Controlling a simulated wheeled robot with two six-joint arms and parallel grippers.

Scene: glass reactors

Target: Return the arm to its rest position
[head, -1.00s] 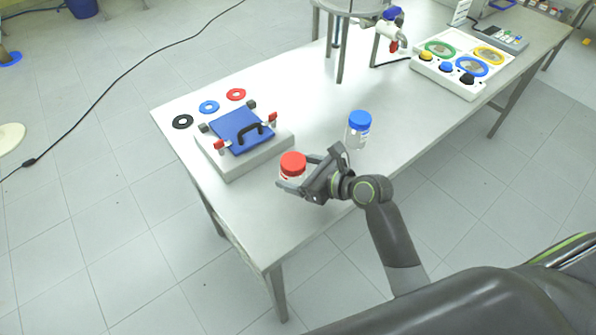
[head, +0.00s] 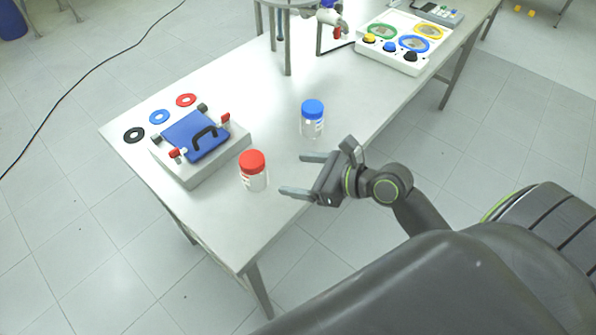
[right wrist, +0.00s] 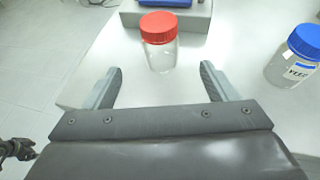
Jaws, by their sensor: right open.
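My right gripper (head: 292,174) is open and empty near the front edge of the table, to the right of the red-lidded jar (head: 253,170). In the right wrist view the red-lidded jar (right wrist: 159,42) stands upright beyond the open fingers (right wrist: 160,88), apart from them. A blue-lidded jar (head: 312,118) stands upright behind the gripper, and it also shows at the right of the right wrist view (right wrist: 295,56).
The table (head: 235,100) carries a grey block with a blue handled plate (head: 195,136). Black, blue and red rings (head: 159,117) lie beside it. A metal stand (head: 287,45) and a white panel with coloured rings (head: 400,45) are farther back. Free floor lies in front.

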